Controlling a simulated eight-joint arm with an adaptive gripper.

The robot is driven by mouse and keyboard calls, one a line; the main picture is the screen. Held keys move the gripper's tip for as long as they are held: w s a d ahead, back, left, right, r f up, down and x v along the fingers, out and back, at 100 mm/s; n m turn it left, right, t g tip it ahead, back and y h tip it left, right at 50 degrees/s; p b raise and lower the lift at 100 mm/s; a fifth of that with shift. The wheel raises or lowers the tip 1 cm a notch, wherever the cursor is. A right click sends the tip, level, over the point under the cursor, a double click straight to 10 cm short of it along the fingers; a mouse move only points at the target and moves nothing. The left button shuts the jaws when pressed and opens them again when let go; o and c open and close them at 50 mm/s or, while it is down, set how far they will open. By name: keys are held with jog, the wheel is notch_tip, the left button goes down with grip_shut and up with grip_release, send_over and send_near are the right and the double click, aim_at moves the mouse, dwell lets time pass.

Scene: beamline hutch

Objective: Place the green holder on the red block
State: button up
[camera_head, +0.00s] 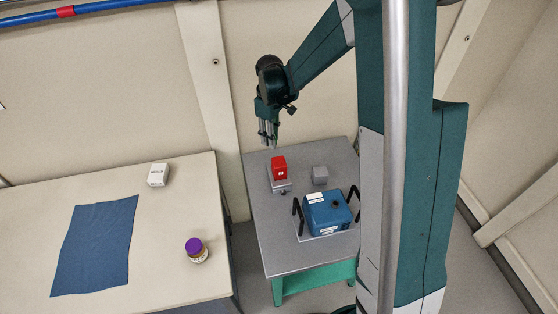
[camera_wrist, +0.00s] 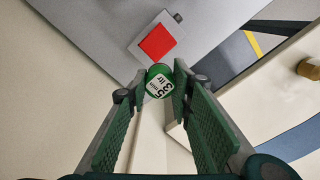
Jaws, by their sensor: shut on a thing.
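The green holder (camera_wrist: 159,82), round with a white printed label on top, is between the fingertips of my gripper (camera_wrist: 157,90) in the wrist view. My gripper is shut on it. In the head view my gripper (camera_head: 268,138) hangs above the far left part of the grey table, and I cannot make out the holder there. The red block (camera_head: 279,166) sits on a light grey base (camera_head: 281,187) on that table, a little below and right of my gripper in the picture. In the wrist view the red block (camera_wrist: 158,42) lies beyond the fingertips, apart from the holder.
The grey table (camera_head: 262,222) also carries a small grey block (camera_head: 320,175) and a blue box (camera_head: 327,214) with black handles. A beige table (camera_head: 165,255) at left holds a blue mat (camera_head: 95,247), a white box (camera_head: 158,175) and a purple-lidded jar (camera_head: 195,250).

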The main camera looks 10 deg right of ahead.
jog(key=shift+s+d+r, duration=0.15)
jog(key=shift+s+d, duration=0.3)
jog(key=shift+d, duration=0.2)
jog(key=shift+s+d+r, duration=0.1)
jog(key=shift+s+d, duration=0.3)
jog(key=shift+d, duration=0.25)
send_over(279, 162)
jog(key=shift+w+f, duration=0.1)
jog(key=shift+f, duration=2.85)
jog(key=shift+f, duration=0.1)
jog(key=shift+f, duration=1.95)
jog(key=shift+f, duration=0.2)
jog(key=o, duration=0.9)
jog(key=shift+r, duration=0.2)
